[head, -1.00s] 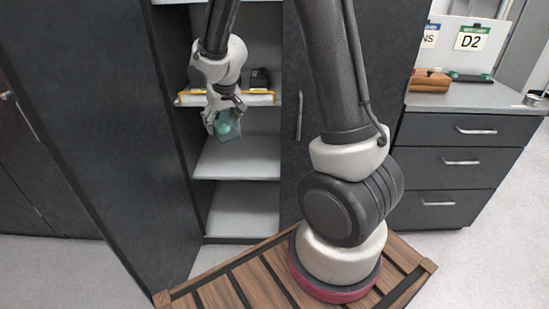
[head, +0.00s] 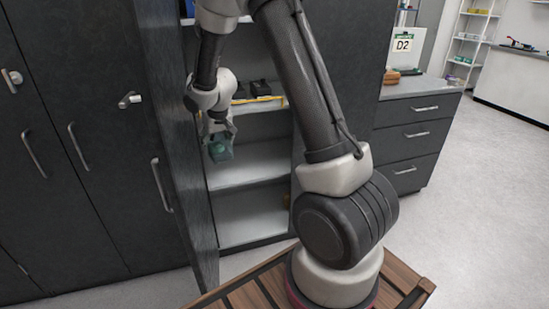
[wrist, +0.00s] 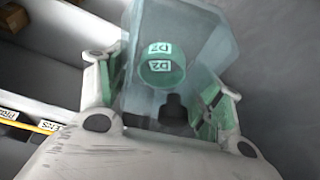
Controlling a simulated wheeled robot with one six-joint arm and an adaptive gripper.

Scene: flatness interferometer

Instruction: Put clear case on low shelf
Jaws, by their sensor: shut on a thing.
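The clear case (head: 220,149) is a see-through, teal-tinted box with a round green item inside. In the wrist view the case (wrist: 195,45) sits between the fingers, and a D2 label shows on the green item. My gripper (head: 217,135) is shut on the case and holds it in the air in front of the open cabinet. In the wrist view my gripper (wrist: 165,105) has a finger on each side of the case. The cabinet has a middle shelf (head: 260,163) and a lowest shelf (head: 250,215), with bare surface showing on both. My arm hides part of the cabinet.
An upper shelf with a yellow front strip (head: 265,99) holds dark items. The open cabinet door (head: 175,130) stands close to the left of my gripper.

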